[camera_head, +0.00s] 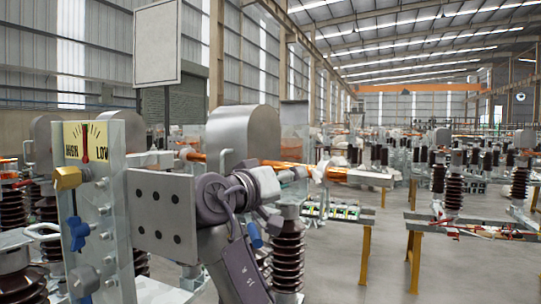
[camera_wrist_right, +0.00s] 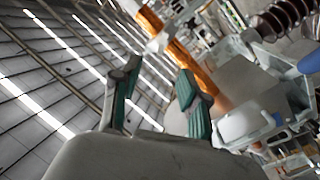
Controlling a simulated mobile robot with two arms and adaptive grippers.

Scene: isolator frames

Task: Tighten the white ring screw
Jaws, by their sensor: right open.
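My right gripper (camera_head: 287,178) is in the middle of the head view, at the end of my grey arm, pointing away from the camera. In the right wrist view its two green-padded fingers (camera_wrist_right: 158,75) are apart with nothing between them. A white fitting (camera_head: 322,169) sits on the copper bar (camera_head: 355,176) just beyond the gripper. A white piece (camera_wrist_right: 160,42) beside a copper bar (camera_wrist_right: 190,65) shows past the fingertips in the right wrist view. I cannot tell whether either is the white ring screw. My left gripper is not in view.
A clear panel (camera_head: 97,220) with a HIGH/LOW gauge, a yellow knob (camera_head: 67,178) and blue knobs stands at the left. Brown ribbed insulators (camera_head: 287,258) stand below the bar. A table (camera_head: 480,227) holds parts at the right. Open floor (camera_head: 335,270) lies between.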

